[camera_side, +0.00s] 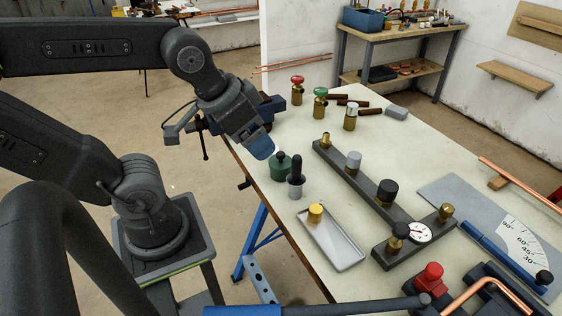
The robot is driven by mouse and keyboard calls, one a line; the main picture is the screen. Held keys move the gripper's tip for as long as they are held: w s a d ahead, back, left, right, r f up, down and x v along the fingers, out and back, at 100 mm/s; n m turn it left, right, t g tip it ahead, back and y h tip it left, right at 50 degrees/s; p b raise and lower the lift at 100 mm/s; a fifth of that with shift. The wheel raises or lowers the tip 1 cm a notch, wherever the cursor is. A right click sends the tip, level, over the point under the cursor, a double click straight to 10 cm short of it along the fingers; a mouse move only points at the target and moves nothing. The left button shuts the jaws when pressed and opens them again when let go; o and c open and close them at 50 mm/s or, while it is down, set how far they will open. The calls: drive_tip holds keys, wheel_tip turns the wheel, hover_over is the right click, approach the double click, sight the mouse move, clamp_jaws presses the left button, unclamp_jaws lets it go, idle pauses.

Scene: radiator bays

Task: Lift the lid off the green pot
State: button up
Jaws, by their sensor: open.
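The green pot (279,170) stands upright near the left edge of the pale bench top. Its green lid, with a small knob, appears to sit on it. My gripper (262,148) points down above and just left of the pot, with its blue end close to the lid in the picture. I cannot tell the exact gap between them. My gripper is open and no object shows in it; its fingertips are small and hard to make out.
A grey cup with a black-handled tool (296,182) stands just in front of the pot. A grey tray (338,243) holds a brass cap. A dark manifold bar (365,183) with several caps lies to the right. Brass valves (319,108) stand behind. A blue vise (270,103) is behind my gripper.

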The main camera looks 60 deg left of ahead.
drive_tip(key=shift+o, duration=1.2)
drive_tip(key=n+g+y, duration=0.1)
drive_tip(key=n+g, duration=0.5)
drive_tip(key=n, duration=1.4)
approach(281, 153)
drive_tip(key=f, duration=0.5)
drive_tip(key=shift+s+a, duration=0.25)
drive_tip(key=shift+a+f, duration=0.2)
drive_tip(key=shift+f, duration=2.55)
